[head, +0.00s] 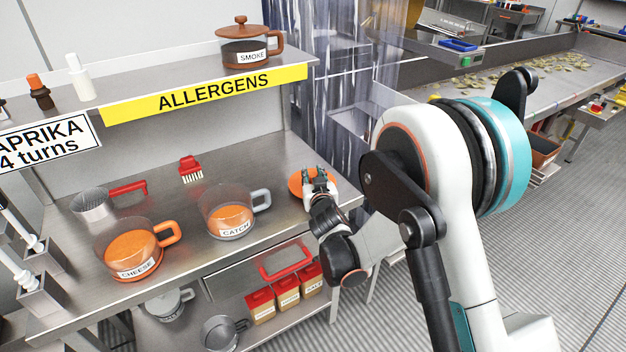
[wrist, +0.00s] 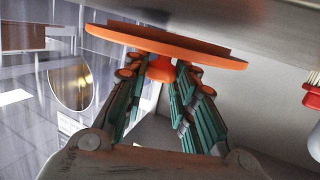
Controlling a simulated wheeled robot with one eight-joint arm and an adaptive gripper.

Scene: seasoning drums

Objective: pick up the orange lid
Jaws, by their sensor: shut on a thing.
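The orange lid (head: 297,184) is a flat round disc at the right end of the steel counter in the head view. In the wrist view the lid (wrist: 165,44) spans the top of the picture, with its round knob (wrist: 161,69) between my fingers. My gripper (head: 316,178) is shut on that knob, seen in the wrist view as two green-sided fingers (wrist: 160,80) on either side of it. The gripper hides part of the lid in the head view. I cannot tell whether the lid touches the counter.
A clear CATCH jug (head: 230,215) and an orange CHEESE jug (head: 130,250) stand left of the lid. A red brush (head: 190,168) lies behind them. The counter (head: 270,160) ends just right of the lid. A shelf with the SMOKE jug (head: 245,48) hangs above.

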